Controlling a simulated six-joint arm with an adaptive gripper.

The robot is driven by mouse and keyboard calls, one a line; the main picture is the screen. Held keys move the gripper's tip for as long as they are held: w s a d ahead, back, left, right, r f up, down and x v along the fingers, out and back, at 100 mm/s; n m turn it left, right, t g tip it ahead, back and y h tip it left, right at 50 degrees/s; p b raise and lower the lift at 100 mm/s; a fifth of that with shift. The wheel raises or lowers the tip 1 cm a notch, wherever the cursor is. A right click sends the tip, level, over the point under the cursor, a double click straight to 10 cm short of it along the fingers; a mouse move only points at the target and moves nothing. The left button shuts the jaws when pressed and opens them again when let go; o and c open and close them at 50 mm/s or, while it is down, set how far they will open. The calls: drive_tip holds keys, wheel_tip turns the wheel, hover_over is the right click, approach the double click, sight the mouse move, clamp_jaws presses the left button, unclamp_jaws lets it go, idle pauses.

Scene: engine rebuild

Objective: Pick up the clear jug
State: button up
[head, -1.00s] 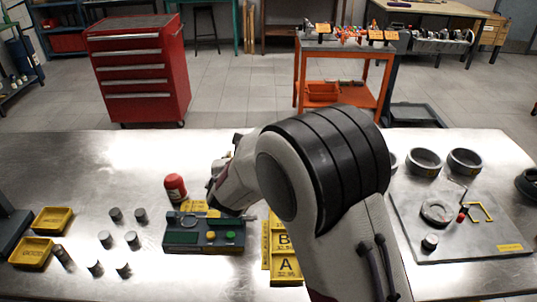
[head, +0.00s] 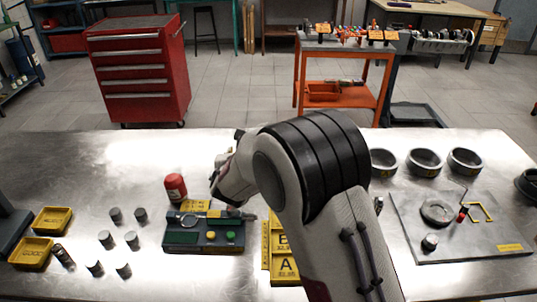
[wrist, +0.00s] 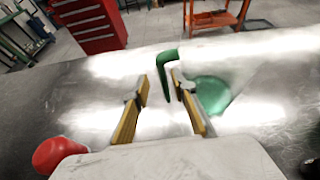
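The clear jug shows in the wrist view as a see-through body with a green-tinted base (wrist: 212,94) and a green handle (wrist: 161,76). It stands on the metal bench. My gripper (wrist: 160,88) is open, its two tan fingers spread apart. The handle shows between the fingertips, nearer the right one, and the jug's body lies beyond and right of the right finger. I cannot tell whether a finger touches the handle. In the head view my arm hides the jug and most of the gripper.
A red bottle (head: 175,187) stands close by, also at the wrist view's lower left (wrist: 56,155). A dark fixture with buttons (head: 204,233), yellow lettered trays (head: 284,269), small metal cylinders and a grey plate (head: 465,240) with parts share the bench. Several rings stand at right.

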drive_tip(key=shift+x, duration=1.6)
drive_tip(key=shift+r, duration=0.1)
clamp_jaws()
